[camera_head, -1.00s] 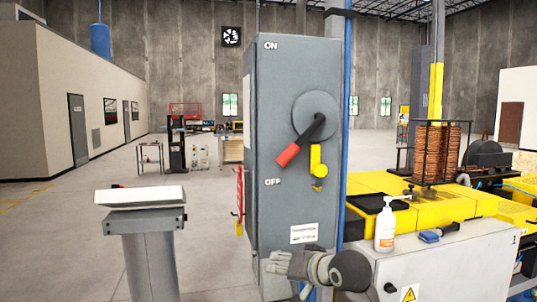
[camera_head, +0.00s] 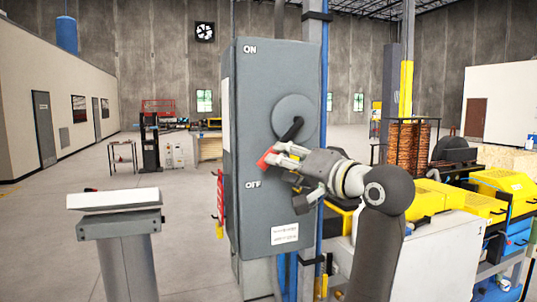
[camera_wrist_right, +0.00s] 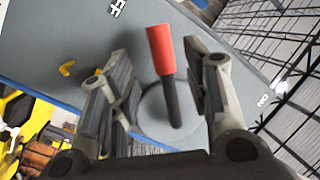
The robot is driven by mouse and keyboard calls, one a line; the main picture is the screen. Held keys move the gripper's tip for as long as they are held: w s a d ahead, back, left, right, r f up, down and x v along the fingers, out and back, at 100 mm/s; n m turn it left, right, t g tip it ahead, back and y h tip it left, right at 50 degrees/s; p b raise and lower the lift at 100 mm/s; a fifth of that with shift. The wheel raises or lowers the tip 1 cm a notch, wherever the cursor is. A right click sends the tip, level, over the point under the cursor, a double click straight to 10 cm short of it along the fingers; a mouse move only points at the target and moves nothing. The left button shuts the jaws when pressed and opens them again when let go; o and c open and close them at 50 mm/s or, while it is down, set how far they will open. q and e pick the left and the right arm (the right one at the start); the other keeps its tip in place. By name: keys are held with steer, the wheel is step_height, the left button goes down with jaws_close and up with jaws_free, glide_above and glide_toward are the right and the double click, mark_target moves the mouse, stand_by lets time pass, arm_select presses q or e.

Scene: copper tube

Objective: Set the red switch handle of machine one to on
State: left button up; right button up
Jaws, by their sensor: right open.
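The grey switch box (camera_head: 262,215) stands upright with ON lettered at its top and OFF lower down. Its round dial (camera_head: 296,112) carries a black lever with a red handle (camera_head: 267,157) that slants down to the left, toward OFF. In the right wrist view the red handle (camera_wrist_right: 160,48) and its black shaft stand between the two fingers. My right gripper (camera_head: 284,160) is at the handle in the head view, and its fingers partly cover it. In the right wrist view the right gripper (camera_wrist_right: 158,80) is open, with gaps on both sides of the handle. My left gripper is not in view.
A pedestal (camera_head: 120,225) with a sloped white top stands left of the box. A white cabinet (camera_head: 440,255) and yellow machinery (camera_head: 505,183) are at the right. A blue pipe (camera_head: 322,60) runs along the box's right side. The floor at the left is mostly open.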

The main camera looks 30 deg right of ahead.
mark_target(268, 166)
steer(key=w, duration=0.2)
steer(key=w+p, duration=0.1)
steer(key=w, duration=0.2)
steer(key=shift+w+a+r+p, duration=0.15)
steer(key=shift+w+a+p, duration=0.2)
steer(key=shift+p, duration=0.05)
steer(key=shift+w+d, duration=0.1)
steer(key=shift+w, duration=0.35)
jaws_close()
